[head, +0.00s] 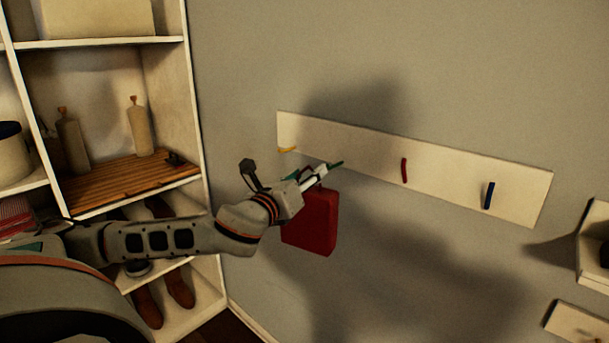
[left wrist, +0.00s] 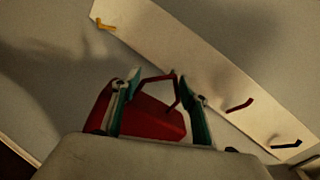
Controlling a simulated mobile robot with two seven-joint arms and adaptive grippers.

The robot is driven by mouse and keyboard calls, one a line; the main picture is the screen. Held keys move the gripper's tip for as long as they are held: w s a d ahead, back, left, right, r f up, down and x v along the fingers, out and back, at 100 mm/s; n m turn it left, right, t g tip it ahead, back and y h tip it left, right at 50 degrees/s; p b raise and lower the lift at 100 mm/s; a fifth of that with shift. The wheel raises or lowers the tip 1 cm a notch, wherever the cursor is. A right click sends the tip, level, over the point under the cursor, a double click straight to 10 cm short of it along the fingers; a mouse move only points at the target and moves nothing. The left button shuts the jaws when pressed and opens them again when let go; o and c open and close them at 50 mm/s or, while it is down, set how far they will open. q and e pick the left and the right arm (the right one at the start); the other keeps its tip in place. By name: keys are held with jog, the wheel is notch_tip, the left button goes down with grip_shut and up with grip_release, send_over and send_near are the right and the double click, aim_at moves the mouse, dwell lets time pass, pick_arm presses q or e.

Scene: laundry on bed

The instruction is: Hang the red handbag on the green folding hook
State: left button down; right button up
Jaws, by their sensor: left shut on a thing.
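The red handbag (head: 311,222) hangs below my left gripper (head: 318,172) in front of the wall board. My left gripper is shut on the bag. In the left wrist view the bag (left wrist: 150,122) and its thin raised handle show between the teal fingers of the gripper (left wrist: 165,88). In the head view a small green piece (head: 336,165) shows at the fingertips, against the board between the yellow and red hooks. I cannot tell whether it is the green hook or a finger. No separate green hook shows in the left wrist view. My right gripper is out of view.
The white board (head: 520,200) carries a yellow hook (head: 287,150), a red hook (head: 404,171) and a blue hook (head: 489,195). A shelf unit (head: 195,100) with bottles and shoes stands at left. White ledges (head: 592,245) are at the right edge. The wall below the board is clear.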

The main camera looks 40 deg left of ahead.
aim_at(333, 167)
pick_arm(q)
jog(key=w, duration=0.3)
jog(key=w+b, duration=0.1)
jog(key=w, duration=0.3)
jog(key=w+f, duration=0.1)
jog(key=w, duration=0.2)
jog(key=shift+w+d+b, duration=0.15)
jog(key=shift+d+b, duration=0.15)
jog(key=shift+d, duration=0.1)
jog(key=shift+w+f, duration=0.15)
jog(key=shift+f, duration=0.2)
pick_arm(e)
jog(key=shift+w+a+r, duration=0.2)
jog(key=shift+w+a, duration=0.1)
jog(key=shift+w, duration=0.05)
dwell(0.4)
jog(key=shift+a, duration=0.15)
pick_arm(q)
jog(key=c, duration=1.1)
grip_release()
jog(key=shift+o, duration=0.2)
jog(key=shift+d, duration=0.1)
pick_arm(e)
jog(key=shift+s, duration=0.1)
